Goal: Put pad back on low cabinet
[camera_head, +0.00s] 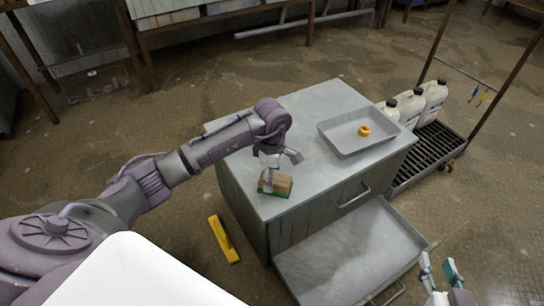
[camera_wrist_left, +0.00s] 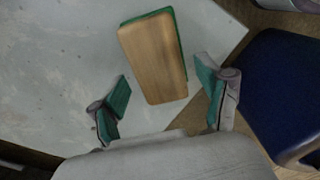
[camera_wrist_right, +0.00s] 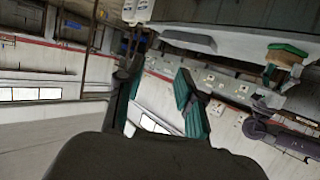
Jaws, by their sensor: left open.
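The pad (camera_head: 279,184), a tan wooden block with a green layer beneath, rests on the top of the low grey cabinet (camera_head: 296,115), near its front left corner. In the left wrist view the pad (camera_wrist_left: 153,57) lies on the pale top near its edge. My left gripper (camera_head: 266,180) is over the pad, its fingers partly hidden by the arm in the head view. The left wrist view shows that gripper (camera_wrist_left: 161,71) open, one finger on each side of the pad's near end, with gaps visible. My right gripper (camera_head: 440,271) is open and empty beside the drawer.
The cabinet's lower drawer (camera_head: 350,262) is pulled out. A yellow bar (camera_head: 223,240) lies on the floor. White jugs (camera_head: 411,106) stand on a rack to the right.

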